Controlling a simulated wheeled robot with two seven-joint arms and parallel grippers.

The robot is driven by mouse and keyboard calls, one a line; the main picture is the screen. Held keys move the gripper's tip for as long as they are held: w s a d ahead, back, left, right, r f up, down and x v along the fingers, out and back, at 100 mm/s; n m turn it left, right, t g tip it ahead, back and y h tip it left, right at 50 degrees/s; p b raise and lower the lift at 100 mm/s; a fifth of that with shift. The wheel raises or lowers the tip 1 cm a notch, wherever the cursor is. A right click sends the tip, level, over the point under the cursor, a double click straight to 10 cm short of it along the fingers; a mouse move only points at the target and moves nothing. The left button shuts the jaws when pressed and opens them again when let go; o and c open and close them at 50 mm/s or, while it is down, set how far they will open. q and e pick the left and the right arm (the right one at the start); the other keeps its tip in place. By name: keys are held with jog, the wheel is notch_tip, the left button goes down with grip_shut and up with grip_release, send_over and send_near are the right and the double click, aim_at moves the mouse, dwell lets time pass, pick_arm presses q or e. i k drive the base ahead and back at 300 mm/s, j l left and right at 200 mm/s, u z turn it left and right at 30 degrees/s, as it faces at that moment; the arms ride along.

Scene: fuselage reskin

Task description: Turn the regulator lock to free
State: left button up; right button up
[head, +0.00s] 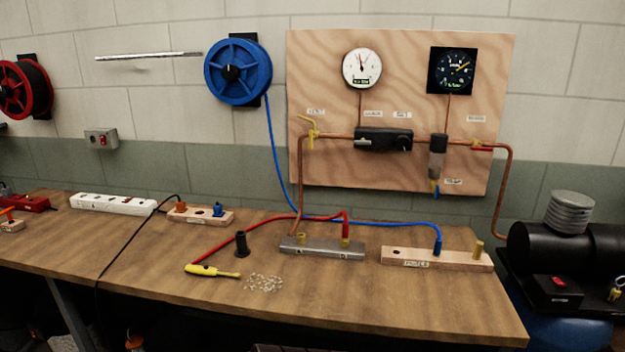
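The regulator (384,139) is a black horizontal body on the wooden wall board, set in the copper pipe line. Small labels sit just above it, too small to read surely. Its lock is too small to tell its position; a round dark end shows at its right. A white round gauge (361,68) is above it, and a black square gauge (452,70) is to the upper right. Neither of my grippers shows in the head view.
The wooden bench (330,300) stands below the board. On it lie a metal manifold block (322,248), a wooden block (437,259), a yellow-handled tool (212,271) and red and blue hoses. A black compressor (565,250) stands at right. The bench front is mostly clear.

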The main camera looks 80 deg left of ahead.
aim_at(362, 142)
jog(key=u, duration=2.3)
jog(key=i+j+u, duration=0.15)
jog(key=j, duration=0.15)
jog(key=k+j, duration=0.05)
